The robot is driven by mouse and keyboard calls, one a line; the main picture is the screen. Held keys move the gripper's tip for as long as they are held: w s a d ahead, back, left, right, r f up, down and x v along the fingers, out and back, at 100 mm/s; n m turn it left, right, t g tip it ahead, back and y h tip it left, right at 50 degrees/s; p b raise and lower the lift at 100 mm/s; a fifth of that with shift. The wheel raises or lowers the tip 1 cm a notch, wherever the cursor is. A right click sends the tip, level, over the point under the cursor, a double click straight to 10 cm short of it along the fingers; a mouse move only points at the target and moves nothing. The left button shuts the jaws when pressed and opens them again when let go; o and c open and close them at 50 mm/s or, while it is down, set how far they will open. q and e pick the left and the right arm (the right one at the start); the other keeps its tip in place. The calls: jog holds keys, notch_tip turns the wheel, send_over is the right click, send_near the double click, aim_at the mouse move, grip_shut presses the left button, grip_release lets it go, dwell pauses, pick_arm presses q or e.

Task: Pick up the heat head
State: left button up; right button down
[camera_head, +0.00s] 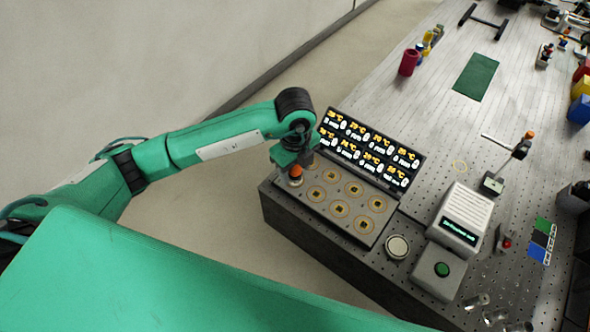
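An orange-topped piece (296,172), which looks like the heat head, stands at the left corner of the grey block plate with round wells (334,191). My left gripper (293,160) points down right at its top. The fingers are small and partly hidden by my wrist, so I cannot tell whether they are closed on it. A second orange-topped piece (523,145) sits on a small stand at the right. My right gripper is not in view.
A dark display panel (372,147) with lit readouts stands just behind the plate. The bench's middle (440,130) is mostly clear.

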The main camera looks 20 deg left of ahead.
pick_arm(q)
grip_shut()
jog(key=shift+r, duration=0.1)
